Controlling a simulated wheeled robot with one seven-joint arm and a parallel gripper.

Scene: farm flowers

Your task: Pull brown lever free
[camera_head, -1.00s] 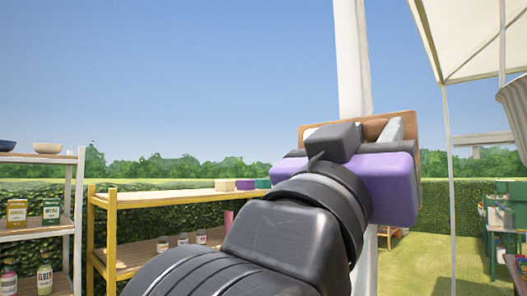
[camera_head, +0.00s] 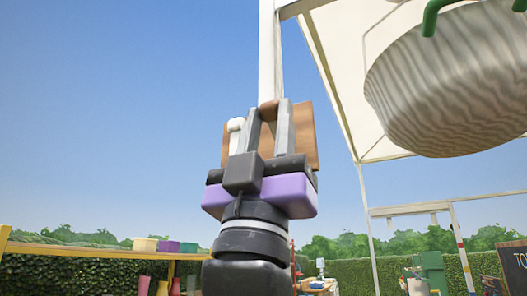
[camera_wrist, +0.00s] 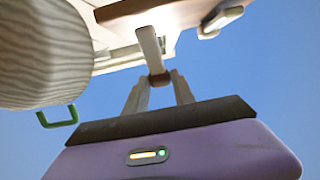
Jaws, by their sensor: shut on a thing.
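A brown lever end (camera_wrist: 158,79) sits between the fingertips of my gripper (camera_wrist: 160,82) in the wrist view. A pale bar (camera_wrist: 150,45) runs from it up to a brown board (camera_wrist: 155,12). In the head view my gripper (camera_head: 269,108) points up in front of the board (camera_head: 303,135), both grey fingers close around the brown lever end (camera_head: 268,115). The fingers and purple gripper body hide much of the board. A white knob (camera_head: 236,124) shows left of the fingers. I cannot tell whether the lever is loose from the board.
A white post (camera_head: 270,50) rises behind the board. A wood-grained hanging basket (camera_head: 450,85) with green hooks is high on the right; it also shows in the wrist view (camera_wrist: 45,50). A white canopy (camera_head: 365,60) is behind. Yellow shelf (camera_head: 80,250) is low left. Open sky lies left.

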